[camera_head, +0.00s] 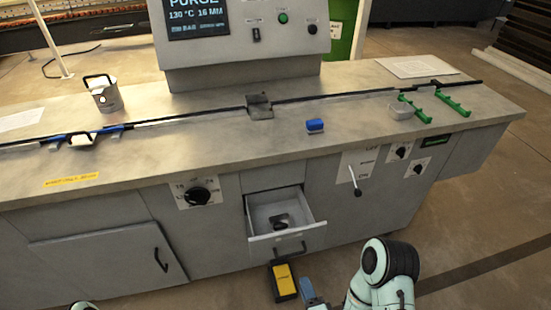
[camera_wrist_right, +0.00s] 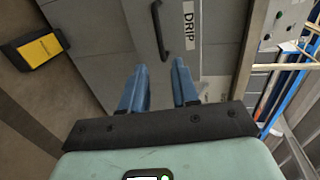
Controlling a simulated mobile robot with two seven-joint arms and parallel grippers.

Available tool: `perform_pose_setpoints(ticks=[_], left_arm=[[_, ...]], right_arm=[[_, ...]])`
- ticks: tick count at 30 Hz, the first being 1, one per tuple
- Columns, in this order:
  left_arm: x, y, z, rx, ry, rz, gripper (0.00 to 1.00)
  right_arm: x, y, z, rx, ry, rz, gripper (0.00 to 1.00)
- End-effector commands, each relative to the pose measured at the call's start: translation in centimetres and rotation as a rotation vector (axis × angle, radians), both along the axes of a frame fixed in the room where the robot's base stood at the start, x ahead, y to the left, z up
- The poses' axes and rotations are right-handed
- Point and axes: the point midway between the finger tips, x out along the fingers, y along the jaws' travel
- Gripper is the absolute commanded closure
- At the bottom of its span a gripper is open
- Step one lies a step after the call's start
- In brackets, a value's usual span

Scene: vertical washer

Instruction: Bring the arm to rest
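My right arm (camera_head: 385,265) comes up from the bottom right of the head view, in front of the counter. My right gripper (camera_head: 310,292) points towards the counter front, near the open drawer. In the right wrist view its two blue fingers (camera_wrist_right: 158,85) are apart with nothing between them. A dark handle and a panel marked DRIP show beyond the fingertips; I cannot tell the distance. Only a small piece of my left arm (camera_head: 83,306) shows at the bottom left edge, and the left gripper is out of view.
The drawer (camera_head: 288,234) stands open with a dark item (camera_head: 280,221) inside. A yellow and black box (camera_head: 284,282) is low in front of it, also in the wrist view (camera_wrist_right: 38,50). The long counter (camera_head: 220,145) carries a blue block (camera_head: 315,125) and green pieces (camera_head: 452,103).

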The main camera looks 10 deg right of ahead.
Motion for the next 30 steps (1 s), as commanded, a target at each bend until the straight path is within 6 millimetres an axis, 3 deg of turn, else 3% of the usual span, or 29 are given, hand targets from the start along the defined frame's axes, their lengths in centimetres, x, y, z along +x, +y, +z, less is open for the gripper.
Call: perform_pose_setpoints(ticks=[5, 10, 15, 18, 24, 30], left_arm=[[0.0, 0.0, 0.5, 0.000, 0.000, 0.000, 0.57], [0.0, 0.0, 3.1, -0.002, 0.007, -0.003, 0.57], [0.1, 0.0, 6.4, -0.004, 0.019, -0.007, 0.57], [0.3, -0.1, 8.2, -0.008, 0.026, -0.010, 0.57], [0.9, -0.1, 10.7, -0.009, 0.032, -0.014, 0.57], [1.1, 0.0, 11.4, -0.010, 0.034, -0.015, 0.57]], right_arm=[[-0.2, 0.1, -0.4, -0.033, 0.042, 0.016, 0.70], [-2.0, 0.8, -3.3, -0.225, 0.293, 0.144, 0.70], [-7.1, 1.7, -6.8, -0.449, 0.644, 0.434, 0.70], [-10.8, 2.4, -7.6, -0.524, 0.814, 0.648, 0.70], [-16.7, 3.7, -6.7, -0.557, 0.995, 1.022, 0.70], [-19.1, 4.2, -6.0, -0.541, 1.036, 1.179, 0.70]])
